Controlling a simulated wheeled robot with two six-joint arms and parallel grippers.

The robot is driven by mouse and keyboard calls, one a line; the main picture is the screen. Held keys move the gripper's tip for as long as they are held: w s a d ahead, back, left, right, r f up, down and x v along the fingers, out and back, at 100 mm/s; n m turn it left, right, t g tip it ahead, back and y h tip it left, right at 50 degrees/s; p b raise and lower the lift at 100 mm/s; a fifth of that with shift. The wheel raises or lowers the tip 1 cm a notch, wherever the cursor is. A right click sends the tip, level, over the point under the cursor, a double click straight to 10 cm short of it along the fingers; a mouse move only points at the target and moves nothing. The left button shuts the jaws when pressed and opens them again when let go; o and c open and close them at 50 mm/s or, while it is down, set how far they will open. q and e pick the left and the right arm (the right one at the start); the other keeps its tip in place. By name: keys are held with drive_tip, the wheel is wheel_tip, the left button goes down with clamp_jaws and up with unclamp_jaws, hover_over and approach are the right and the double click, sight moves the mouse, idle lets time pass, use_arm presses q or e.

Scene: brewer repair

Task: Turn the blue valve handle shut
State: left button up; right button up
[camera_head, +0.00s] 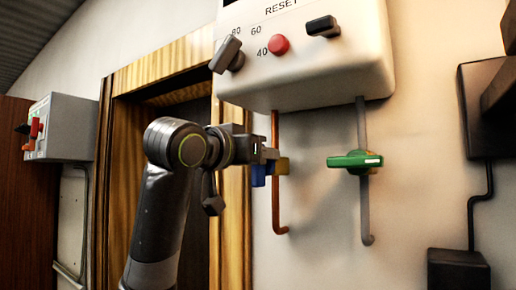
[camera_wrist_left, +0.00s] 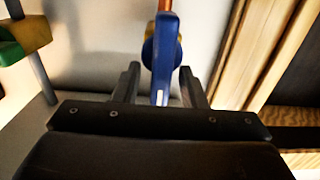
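The blue valve handle (camera_head: 259,175) sits on the copper pipe (camera_head: 276,205) under the white boiler, next to a yellowish valve body (camera_head: 282,167). My left gripper (camera_head: 269,154) is at this valve and hides part of the handle. In the left wrist view the blue handle (camera_wrist_left: 163,62) stands between the two dark fingers, pointing toward the palm. The fingers are apart, with a visible gap on each side of the handle. I cannot tell whether either finger touches it. My right gripper is in neither view.
A green valve handle (camera_head: 355,161) sits on the grey pipe (camera_head: 362,207) to the right. The white boiler (camera_head: 310,75) with knobs and a red button hangs above. A wooden door frame (camera_head: 236,200) is behind my left arm. A grey switch box (camera_head: 66,128) is at left.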

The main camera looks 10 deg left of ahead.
use_arm(q)
drive_tip(key=shift+s, duration=0.1)
drive_tip(key=shift+c, duration=0.6)
drive_tip(key=c, duration=0.5)
drive_tip(key=shift+m, duration=0.3)
drive_tip(key=shift+c, duration=0.2)
drive_tip(key=shift+d+f+m+b, duration=0.1)
drive_tip(key=shift+d+m+b, duration=0.05)
drive_tip(key=shift+m+b, duration=0.4)
drive_tip(key=shift+c, duration=0.3)
drive_tip(key=m, duration=0.1)
drive_tip(key=m+b, duration=0.1)
drive_tip(key=m, duration=0.1)
drive_tip(key=shift+s+d+f+m, duration=0.1)
drive_tip(key=shift+d+f+m, duration=0.1)
drive_tip(key=shift+d+m, duration=0.1)
